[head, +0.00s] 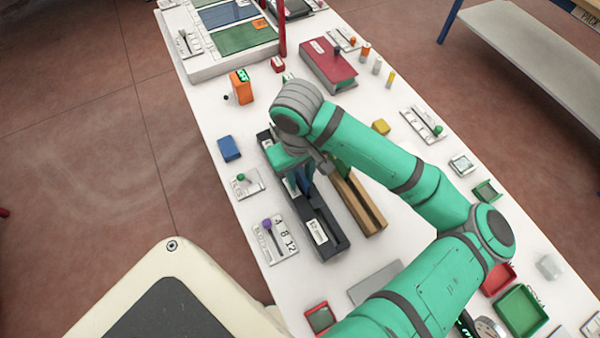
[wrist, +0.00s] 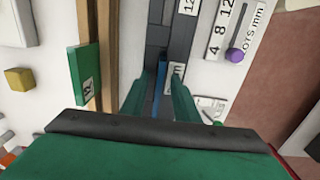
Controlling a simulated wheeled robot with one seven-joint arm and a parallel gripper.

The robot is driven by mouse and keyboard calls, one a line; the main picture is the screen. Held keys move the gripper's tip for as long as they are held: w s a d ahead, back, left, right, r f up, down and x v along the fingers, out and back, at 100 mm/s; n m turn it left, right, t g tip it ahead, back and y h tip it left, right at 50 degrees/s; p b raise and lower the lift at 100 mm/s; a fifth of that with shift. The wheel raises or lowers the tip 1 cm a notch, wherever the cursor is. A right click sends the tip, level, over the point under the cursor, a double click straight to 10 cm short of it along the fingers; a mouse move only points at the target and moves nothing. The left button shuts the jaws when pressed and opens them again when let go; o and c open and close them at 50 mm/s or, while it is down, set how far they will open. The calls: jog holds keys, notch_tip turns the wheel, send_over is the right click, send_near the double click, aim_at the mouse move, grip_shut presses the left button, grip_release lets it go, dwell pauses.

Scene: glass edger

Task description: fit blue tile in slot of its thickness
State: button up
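The blue tile (wrist: 161,78) shows edge-on in the wrist view, between my gripper's two green fingers. My gripper (wrist: 160,85) looks open around it, with a gap at the fingertips. In the head view the blue tile (head: 304,180) stands upright at the dark slotted block (head: 326,243), below my gripper (head: 297,172). The block also shows in the wrist view (wrist: 178,35), with a white label reading 12 at one end. My gripper hides the tile's lower edge, so its depth in a slot cannot be told.
A wooden rack (head: 367,212) holding a green tile (wrist: 87,72) stands close beside the block. A scale plate with a purple knob (head: 267,224), a green-knob plate (head: 246,183) and a blue box (head: 229,148) lie on the other side. A yellow cube (head: 381,127) is beyond the rack.

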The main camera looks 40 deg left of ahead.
notch_tip(320, 180, up, 7)
jog(key=shift+a+f, duration=0.15)
jog(key=shift+w+r, duration=0.25)
jog(key=shift+r, duration=0.15)
jog(key=shift+s+a, duration=0.15)
jog(key=shift+s, duration=0.05)
jog(key=shift+w, duration=0.15)
